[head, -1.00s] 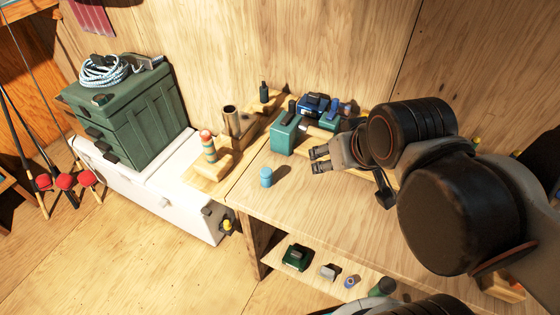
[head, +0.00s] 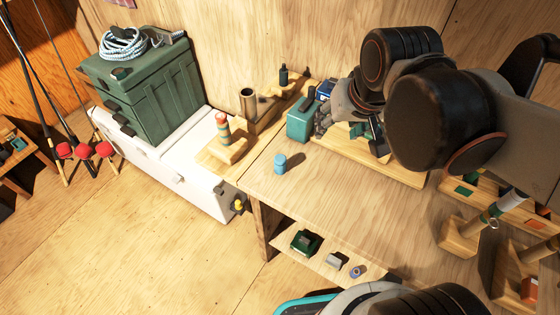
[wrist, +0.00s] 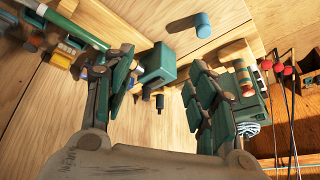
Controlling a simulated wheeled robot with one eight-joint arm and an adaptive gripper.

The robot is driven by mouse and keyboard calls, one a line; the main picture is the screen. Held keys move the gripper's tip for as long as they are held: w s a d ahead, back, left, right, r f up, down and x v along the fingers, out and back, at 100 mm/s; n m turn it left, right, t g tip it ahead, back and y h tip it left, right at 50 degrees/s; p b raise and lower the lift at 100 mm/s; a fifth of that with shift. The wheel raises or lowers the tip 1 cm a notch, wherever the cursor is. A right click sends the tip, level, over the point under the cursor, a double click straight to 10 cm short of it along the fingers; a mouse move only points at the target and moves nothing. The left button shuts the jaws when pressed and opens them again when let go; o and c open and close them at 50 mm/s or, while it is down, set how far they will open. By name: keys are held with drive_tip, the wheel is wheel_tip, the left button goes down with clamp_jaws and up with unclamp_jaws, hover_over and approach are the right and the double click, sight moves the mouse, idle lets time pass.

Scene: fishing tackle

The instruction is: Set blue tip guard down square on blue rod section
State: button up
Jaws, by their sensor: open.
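A small blue cylinder (head: 280,163) stands upright on the bench near its left end, apart from my gripper. It also shows in the wrist view (wrist: 203,25). It looks like the blue tip guard, though I cannot tell for sure. A banded shaft (head: 502,205) with white, blue and green parts leans up from a wooden block at the right; I cannot tell whether it is the blue rod section. My gripper (head: 322,122) is beside a teal box (head: 302,124), partly hidden by my arm. In the wrist view its jaws (wrist: 160,75) are spread and empty, with the box beyond.
A green tackle box (head: 150,95) sits on a white cooler (head: 175,178). The bench's front middle (head: 350,215) is clear.

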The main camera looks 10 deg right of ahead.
drive_tip(key=w+a+f+g, duration=0.2)
drive_tip(key=w+a, duration=0.3)
drive_tip(key=w, duration=0.1)
drive_tip(key=m+g, duration=0.2)
drive_tip(key=g, duration=0.1)
hover_over(280, 159)
wheel_tip(280, 159, down, 8)
wheel_tip(280, 159, down, 7)
drive_tip(key=shift+s+a+f+b, duration=0.1)
drive_tip(key=shift+s+a+b, duration=0.05)
drive_tip(key=shift+b, duration=0.75)
drive_tip(key=shift+f+b, duration=1.5)
drive_tip(key=shift+f, duration=1.55)
drive_tip(key=shift+r, duration=0.1)
drive_tip(key=c, duration=0.9)
